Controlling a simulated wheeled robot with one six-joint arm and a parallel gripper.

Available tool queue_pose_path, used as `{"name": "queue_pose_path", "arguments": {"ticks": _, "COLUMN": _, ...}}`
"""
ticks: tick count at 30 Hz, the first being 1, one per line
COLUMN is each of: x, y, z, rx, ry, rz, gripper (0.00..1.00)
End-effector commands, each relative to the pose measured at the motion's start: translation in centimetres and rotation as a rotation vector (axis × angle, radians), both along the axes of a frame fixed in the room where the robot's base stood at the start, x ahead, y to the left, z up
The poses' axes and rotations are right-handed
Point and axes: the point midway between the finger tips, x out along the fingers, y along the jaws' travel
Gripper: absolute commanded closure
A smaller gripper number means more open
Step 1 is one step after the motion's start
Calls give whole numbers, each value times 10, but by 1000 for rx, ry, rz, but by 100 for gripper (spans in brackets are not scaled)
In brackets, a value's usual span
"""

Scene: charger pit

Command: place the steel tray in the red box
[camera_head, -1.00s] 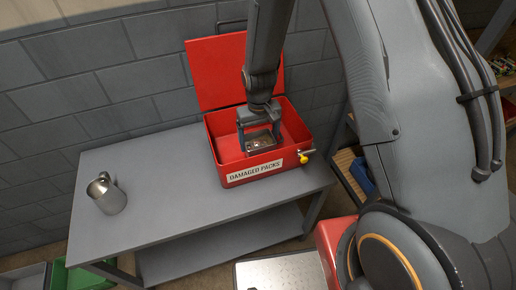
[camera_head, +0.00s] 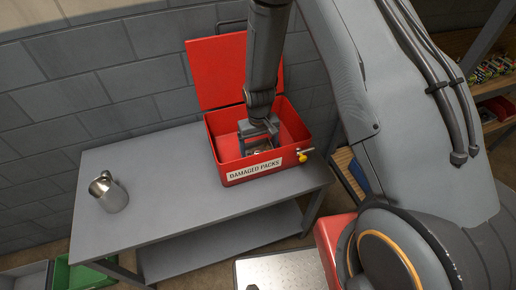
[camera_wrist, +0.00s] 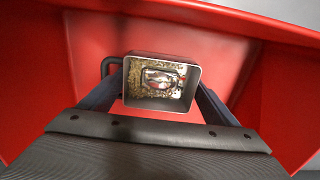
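The steel tray (camera_wrist: 158,104) is a small rectangular tray with a pale metal rim. It holds brownish grains and a reddish, silvery object, with a dark handle-like loop at its left. My gripper (camera_head: 260,145) is inside the open red box (camera_head: 215,137), with its fingers against two sides of the tray. In the head view the tray is mostly hidden by my gripper and the box's front wall. The box is labelled "DAMAGED PACKS" and its lid (camera_head: 215,75) stands raised at the back. I cannot tell whether the tray touches the box floor.
The box stands on a grey bench (camera_head: 155,205) against a block wall. A metal mug (camera_head: 109,193) stands at the bench's left end. A yellow-tipped latch (camera_head: 303,157) projects from the box's right front. The bench between mug and box is clear.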

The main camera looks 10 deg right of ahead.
Motion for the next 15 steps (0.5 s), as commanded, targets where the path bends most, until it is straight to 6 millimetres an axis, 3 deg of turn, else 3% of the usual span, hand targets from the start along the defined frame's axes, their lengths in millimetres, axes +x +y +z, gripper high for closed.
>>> {"name": "queue_pose_path", "arguments": {"ticks": 3, "x": 0, "y": 0, "z": 0, "rx": 0, "ry": 0, "rz": 0, "gripper": 0}}
{"name": "queue_pose_path", "arguments": {"ticks": 15, "x": 1, "y": 0, "z": 11, "rx": 0, "ry": -2, "rz": 0, "gripper": 0}}
